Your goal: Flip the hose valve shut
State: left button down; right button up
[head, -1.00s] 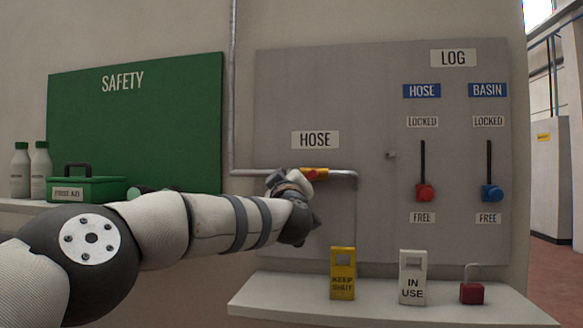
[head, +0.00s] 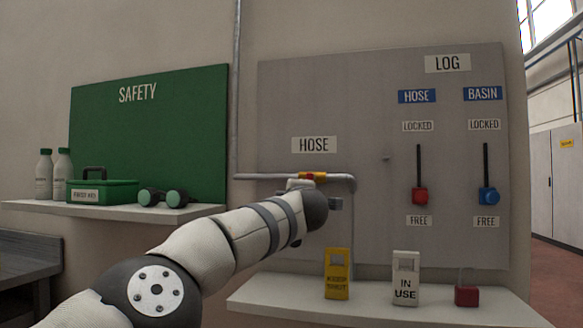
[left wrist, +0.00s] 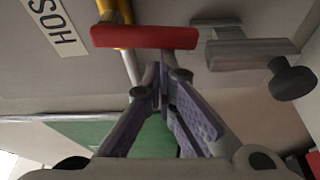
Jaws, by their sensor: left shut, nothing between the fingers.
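The hose valve has a yellow body (head: 310,175) on the grey pipe below the HOSE sign (head: 314,144). My left gripper's hand covers part of it in the head view. In the left wrist view its red handle (left wrist: 145,37) lies crosswise to the pipe (left wrist: 131,65), with the yellow body (left wrist: 113,12) behind. My left gripper (left wrist: 160,75) is shut and empty, its fingertips close to the red handle. I cannot tell whether they touch it. In the head view the fingers are mostly hidden behind my left wrist. My right gripper is not in view.
Red (head: 420,195) and blue (head: 489,196) sliders stand on the panel's right. A yellow tag (head: 337,290), an IN USE tag (head: 405,292) and a red padlock (head: 467,296) sit on the shelf below.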

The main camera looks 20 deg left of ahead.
pick_arm(q)
jog(key=shift+d+f, duration=0.15)
jog(key=shift+d, duration=0.1)
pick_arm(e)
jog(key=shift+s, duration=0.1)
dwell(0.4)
